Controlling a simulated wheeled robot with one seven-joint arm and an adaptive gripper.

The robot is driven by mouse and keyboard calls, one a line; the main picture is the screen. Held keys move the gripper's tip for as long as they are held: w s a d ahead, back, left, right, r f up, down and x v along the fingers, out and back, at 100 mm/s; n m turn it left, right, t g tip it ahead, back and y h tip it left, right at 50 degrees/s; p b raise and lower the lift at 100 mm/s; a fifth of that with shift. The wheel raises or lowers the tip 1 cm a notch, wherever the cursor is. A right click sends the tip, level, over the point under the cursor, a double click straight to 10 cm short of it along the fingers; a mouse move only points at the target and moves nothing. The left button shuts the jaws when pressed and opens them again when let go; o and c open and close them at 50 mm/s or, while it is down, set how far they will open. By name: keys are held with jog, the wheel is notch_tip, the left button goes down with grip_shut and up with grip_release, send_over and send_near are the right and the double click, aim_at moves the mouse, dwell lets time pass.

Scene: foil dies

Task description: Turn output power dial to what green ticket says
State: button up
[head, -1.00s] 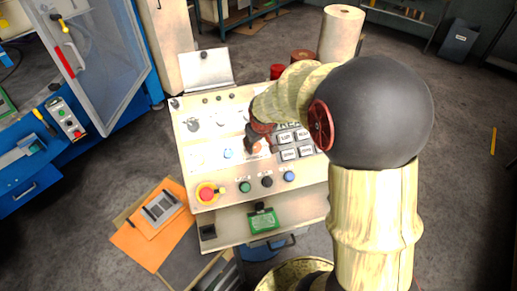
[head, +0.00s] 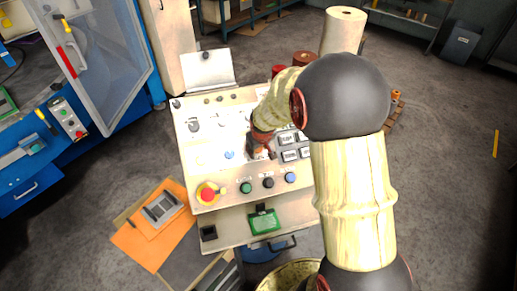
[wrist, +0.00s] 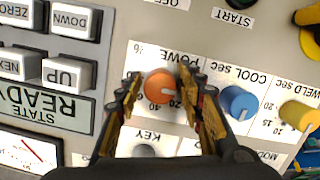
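The orange power dial (wrist: 160,87) shows in the wrist view, on a white label reading POWER with a % scale; 40 and 20 are readable beside it. My gripper (wrist: 160,82) has one finger on each side of the dial, with gaps visible; I cannot tell whether either touches it. In the head view my gripper (head: 260,151) is over the middle of the console (head: 222,216), and the arm hides part of the panel. The green ticket (head: 264,221) hangs from a black clip on the console's front; its writing is too small to read.
A blue COOL dial (wrist: 239,102) and a yellow WELD dial (wrist: 298,115) sit right of the power dial. Grey buttons (wrist: 68,74) are at left. Below is a KEY label (wrist: 145,136). A red emergency button (head: 207,194) is on the console's front left.

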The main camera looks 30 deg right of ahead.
jog(key=c, duration=0.8)
jog(key=shift+m, duration=0.3)
jog(key=m, duration=0.2)
jog(key=shift+m+y, duration=0.3)
jog(key=shift+m, duration=0.1)
jog(key=m+y+b, duration=0.1)
jog(key=m+b, duration=0.2)
jog(key=m, duration=0.2)
jog(key=shift+a+f+t+b, duration=0.1)
jog(key=shift+f+t+b, duration=0.05)
jog(key=shift+t+b, duration=0.25)
jog(key=m+b, duration=0.1)
jog(key=m, duration=0.1)
jog(key=m+b, duration=0.1)
jog(key=m, duration=0.1)
jog(key=shift+w+t+y, duration=0.1)
jog(key=shift+t+y, duration=0.2)
jog(key=m+b, duration=0.2)
jog(key=m, duration=0.2)
jog(key=shift+t, duration=0.4)
jog(key=shift+a+r+m, duration=0.1)
jog(key=shift+r+m, duration=0.1)
jog(key=shift+m, duration=0.2)
